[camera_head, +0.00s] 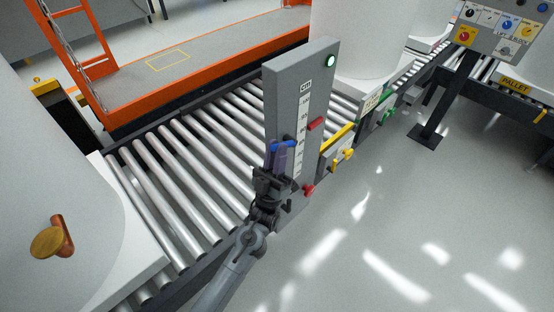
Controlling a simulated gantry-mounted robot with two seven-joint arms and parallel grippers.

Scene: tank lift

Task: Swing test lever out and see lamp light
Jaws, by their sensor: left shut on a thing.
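A tall grey post (298,82) with a scale on its face stands at the roller conveyor's edge. A round lamp (330,61) near its top shows a bright, pale green face and appears lit. My left gripper (281,152) is in front of the post's lower left part, its fingers pointing up. It is shut on a blue-tipped piece (285,144), which looks like the test lever. The fingers hide most of this piece, so how far it is swung is unclear. My right gripper is not in view.
A red handle (316,124) and a red knob (309,191) are on the post's right side. Yellow (343,155) and green (388,112) valve handles sit farther right. A control panel (505,28) stands at the upper right. The grey floor (420,210) at right is clear.

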